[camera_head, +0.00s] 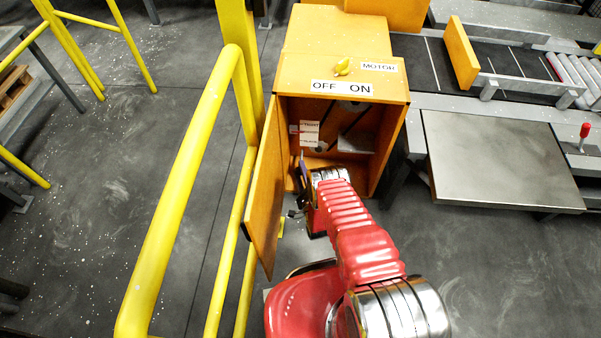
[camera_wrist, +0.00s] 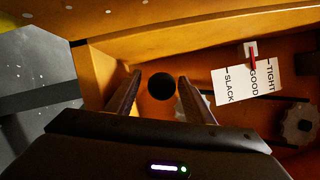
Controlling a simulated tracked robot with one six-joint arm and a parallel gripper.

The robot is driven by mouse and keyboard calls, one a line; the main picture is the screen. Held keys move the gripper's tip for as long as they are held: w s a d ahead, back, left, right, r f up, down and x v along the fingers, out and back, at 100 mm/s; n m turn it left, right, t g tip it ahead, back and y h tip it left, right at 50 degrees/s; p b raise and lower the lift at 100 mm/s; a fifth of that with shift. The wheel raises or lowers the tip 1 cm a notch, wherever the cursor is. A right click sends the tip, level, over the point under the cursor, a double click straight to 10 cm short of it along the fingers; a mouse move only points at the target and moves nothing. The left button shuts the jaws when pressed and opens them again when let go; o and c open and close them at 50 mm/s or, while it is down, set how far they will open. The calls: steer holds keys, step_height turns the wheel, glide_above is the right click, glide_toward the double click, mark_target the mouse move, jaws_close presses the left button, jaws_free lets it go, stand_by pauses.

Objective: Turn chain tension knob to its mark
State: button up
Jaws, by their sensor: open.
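In the wrist view a round black knob (camera_wrist: 161,87) shows between the two fingers of my gripper (camera_wrist: 160,76). The gripper is open, with a finger on each side of the knob and visible gaps to both. I cannot tell how deep the fingers reach around it. A white scale label (camera_wrist: 240,85) to the right reads SLACK, GOOD, TIGHT. A red pointer (camera_wrist: 253,60) lies at its upper edge, near GOOD. In the head view the label (camera_head: 309,133) shows inside the orange cabinet (camera_head: 390,135); my wrist hides much of the lower opening.
The cabinet door (camera_head: 264,190) stands open on the left, close to my arm. A yellow motor switch (camera_head: 342,67) sits above the OFF and ON labels. A toothed wheel (camera_wrist: 298,123) shows inside. A yellow railing (camera_head: 175,190) stands left; a grey table (camera_head: 500,160) stands right.

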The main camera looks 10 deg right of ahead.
steer(key=s+f, duration=0.2)
steer(key=s, duration=1.1)
steer(key=shift+s+d, duration=0.35)
